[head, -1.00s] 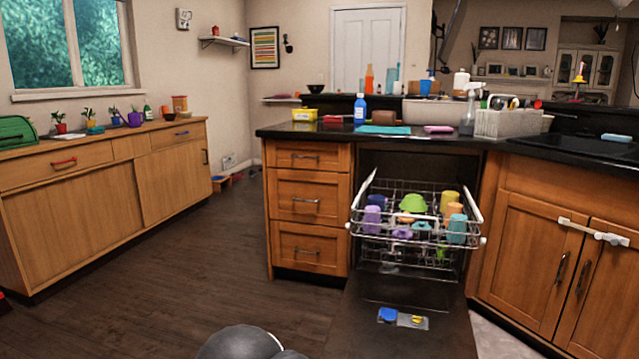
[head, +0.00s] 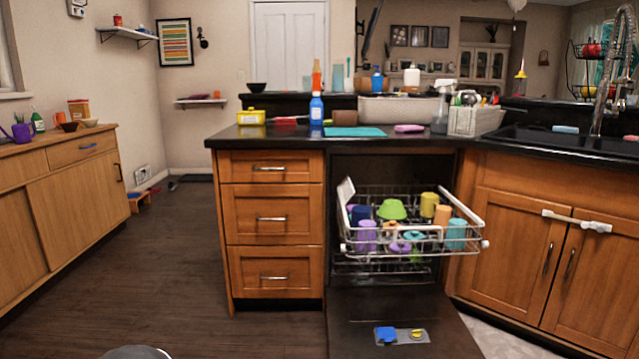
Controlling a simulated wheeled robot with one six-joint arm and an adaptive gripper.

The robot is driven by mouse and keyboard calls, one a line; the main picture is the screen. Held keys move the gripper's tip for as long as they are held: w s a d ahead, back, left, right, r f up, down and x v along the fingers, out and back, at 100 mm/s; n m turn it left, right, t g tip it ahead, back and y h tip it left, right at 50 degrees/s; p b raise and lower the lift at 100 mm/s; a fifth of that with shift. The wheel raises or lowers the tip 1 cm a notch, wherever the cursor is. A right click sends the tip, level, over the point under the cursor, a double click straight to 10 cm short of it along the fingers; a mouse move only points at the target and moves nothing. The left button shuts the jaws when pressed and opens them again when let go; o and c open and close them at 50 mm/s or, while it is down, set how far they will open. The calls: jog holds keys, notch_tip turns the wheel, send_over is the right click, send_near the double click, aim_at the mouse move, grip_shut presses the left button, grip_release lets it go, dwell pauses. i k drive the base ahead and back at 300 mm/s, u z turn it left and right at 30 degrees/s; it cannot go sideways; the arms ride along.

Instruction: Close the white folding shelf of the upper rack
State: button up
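The dishwasher's upper rack (head: 385,250) is pulled out in the head view, right of centre, with wire sides and cups and bowls in it. A white flap (head: 346,191) stands up, slightly tilted, along its left side. A white strip (head: 467,206) runs along its right side. Which of these is the folding shelf is not certain from here. My gripper is not in view. Only a dark rounded part of my own body shows at the bottom edge, well apart from the rack.
The dishwasher door (head: 400,305) lies open below the rack, holding a blue and a yellow piece. Wooden drawers (head: 271,218) stand left of it and a cabinet (head: 520,245) right. The dark floor (head: 190,270) at left is clear.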

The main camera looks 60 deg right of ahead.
aim_at(346, 181)
jog(key=z, duration=0.25)
jog(key=i, duration=1.8)
jog(key=z, duration=1.2)
jog(key=i, duration=0.9)
jog(key=z, duration=1.05)
